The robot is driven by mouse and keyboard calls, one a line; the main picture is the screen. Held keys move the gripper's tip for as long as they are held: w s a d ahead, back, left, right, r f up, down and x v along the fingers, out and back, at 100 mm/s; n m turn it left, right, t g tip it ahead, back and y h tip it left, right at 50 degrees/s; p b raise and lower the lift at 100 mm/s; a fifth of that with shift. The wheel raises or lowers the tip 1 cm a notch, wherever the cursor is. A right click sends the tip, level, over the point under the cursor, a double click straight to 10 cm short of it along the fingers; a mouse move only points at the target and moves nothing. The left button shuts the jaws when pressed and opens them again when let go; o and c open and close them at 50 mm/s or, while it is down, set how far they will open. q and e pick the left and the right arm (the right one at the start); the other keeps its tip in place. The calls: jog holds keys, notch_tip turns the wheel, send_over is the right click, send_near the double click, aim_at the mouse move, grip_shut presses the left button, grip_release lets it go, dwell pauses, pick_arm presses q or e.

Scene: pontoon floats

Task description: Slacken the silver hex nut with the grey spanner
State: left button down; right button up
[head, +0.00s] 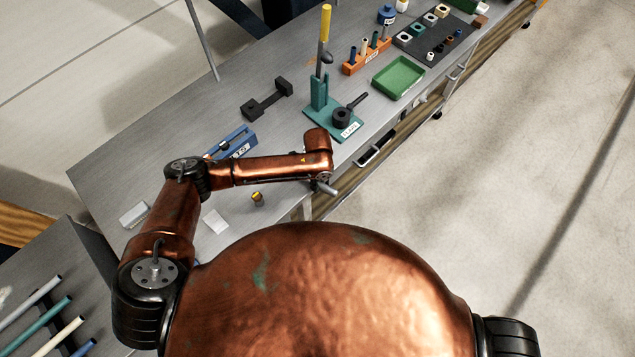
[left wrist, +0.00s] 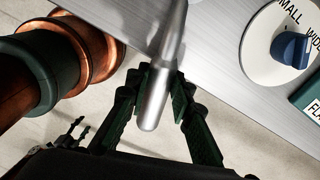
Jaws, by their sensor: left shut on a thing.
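My left gripper (head: 325,187) is beyond the front edge of the grey bench, low in the middle of the head view. In the left wrist view its dark green fingers (left wrist: 160,76) are shut on a smooth grey metal handle, which I take to be the grey spanner (left wrist: 154,102). The handle's rounded end points towards the wrist; its far end runs out of the top of the view, so the jaw is hidden. I cannot make out the silver hex nut in either view. Small dark fingers, perhaps my right gripper (left wrist: 76,133), show far off at lower left.
A teal stand (head: 319,93) with an upright yellow-ended tool stands on the bench beyond my arm. Behind it are an orange rack (head: 352,69), a green tray (head: 398,77) and a dark board. A blue-knobbed dial (left wrist: 262,60) is near the wrist. Floor at right is clear.

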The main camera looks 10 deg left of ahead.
pick_arm(q)
jog(key=shift+w+d, duration=0.1)
jog(key=shift+w, duration=0.05)
jog(key=shift+w+d+n+p, duration=0.1)
jog(key=shift+w+n+p, duration=0.25)
jog(key=shift+n, duration=0.15)
jog(key=shift+w, duration=0.1)
dwell(0.3)
jog(key=shift+p, duration=0.45)
jog(key=shift+s+m+p, duration=0.4)
jog(key=shift+s+p, duration=0.05)
jog(key=shift+s, duration=0.05)
jog(key=shift+r, duration=0.15)
jog(key=shift+r+p, duration=2.3)
jog(key=shift+p, duration=0.15)
